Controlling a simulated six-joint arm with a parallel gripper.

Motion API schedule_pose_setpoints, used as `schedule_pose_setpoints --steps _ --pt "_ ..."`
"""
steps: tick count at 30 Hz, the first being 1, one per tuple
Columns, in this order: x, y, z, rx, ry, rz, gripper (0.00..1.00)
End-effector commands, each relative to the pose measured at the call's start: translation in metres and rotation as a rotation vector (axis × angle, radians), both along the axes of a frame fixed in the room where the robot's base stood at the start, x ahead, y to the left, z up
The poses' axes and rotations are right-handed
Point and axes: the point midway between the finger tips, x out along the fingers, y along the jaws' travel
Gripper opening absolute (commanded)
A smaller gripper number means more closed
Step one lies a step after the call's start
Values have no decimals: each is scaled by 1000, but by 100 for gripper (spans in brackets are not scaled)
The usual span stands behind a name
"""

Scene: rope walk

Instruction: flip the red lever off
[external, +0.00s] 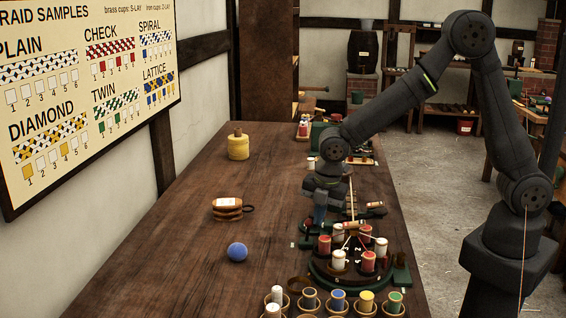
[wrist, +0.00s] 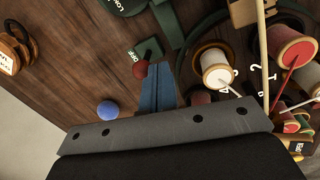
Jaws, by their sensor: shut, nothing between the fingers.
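The red lever's round knob (wrist: 142,68) shows in the wrist view, left of my fingertips and close to them. A small green plate (wrist: 148,49) with white lettering, partly readable as "OFF", lies just beyond the knob. I cannot make out the lever in the external view, where my arm and the clutter crowd that spot. My gripper (wrist: 158,70) is shut and empty, its blue fingers pressed together. In the external view my gripper (external: 320,218) points down low over the table, left of the round spool stand. I cannot tell whether the fingers touch the knob.
The round stand (external: 325,279) holds several red and white spools close by my gripper's right. Several thread cups (external: 338,301) line the front. The left tabletop (external: 180,235) is mostly clear.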

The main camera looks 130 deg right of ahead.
Motion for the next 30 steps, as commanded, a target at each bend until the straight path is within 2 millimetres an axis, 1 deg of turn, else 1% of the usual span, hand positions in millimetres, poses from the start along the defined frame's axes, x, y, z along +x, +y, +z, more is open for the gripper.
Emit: schedule_pose_setpoints --steps 7,18,30 --pt "14 -14 4 133 134 0 0" --pt "25 -25 5 131 132 0 0" --pt "29 -29 5 127 128 1 0"
